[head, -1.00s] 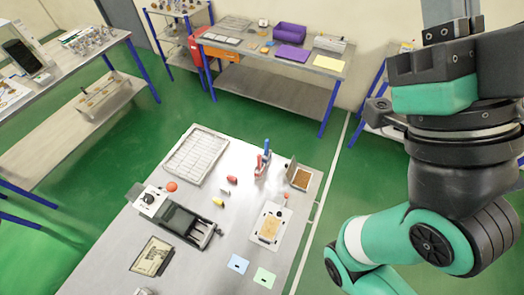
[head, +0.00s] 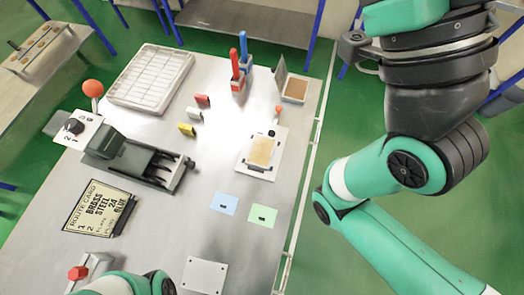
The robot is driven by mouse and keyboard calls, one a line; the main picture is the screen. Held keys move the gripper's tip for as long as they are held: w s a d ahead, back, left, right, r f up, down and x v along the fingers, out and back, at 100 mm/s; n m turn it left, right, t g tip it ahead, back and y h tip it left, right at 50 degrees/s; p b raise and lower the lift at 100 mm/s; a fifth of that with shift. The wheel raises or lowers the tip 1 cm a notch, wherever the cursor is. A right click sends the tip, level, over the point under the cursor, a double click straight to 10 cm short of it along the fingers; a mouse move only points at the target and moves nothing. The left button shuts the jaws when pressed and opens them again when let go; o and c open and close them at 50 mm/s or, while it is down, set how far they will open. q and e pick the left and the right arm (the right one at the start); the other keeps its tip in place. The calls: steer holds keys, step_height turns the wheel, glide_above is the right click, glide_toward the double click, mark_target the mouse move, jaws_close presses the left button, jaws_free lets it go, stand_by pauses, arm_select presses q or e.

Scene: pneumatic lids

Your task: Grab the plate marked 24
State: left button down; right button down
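No plate with a readable 24 shows in the head view. A pale grey plate (head: 204,275) with small corner holes lies flat at the bottom of the table, and I see no number on it. My arm links show at the right and bottom left, but neither gripper is in view.
A dark fixture (head: 140,160) with a numbered knob panel (head: 76,130) stands left of centre. A white tray (head: 150,78), small coloured blocks, red and blue upright pieces (head: 238,72) and a brown-topped board (head: 260,152) lie farther back. The table between fixture and cards is bare.

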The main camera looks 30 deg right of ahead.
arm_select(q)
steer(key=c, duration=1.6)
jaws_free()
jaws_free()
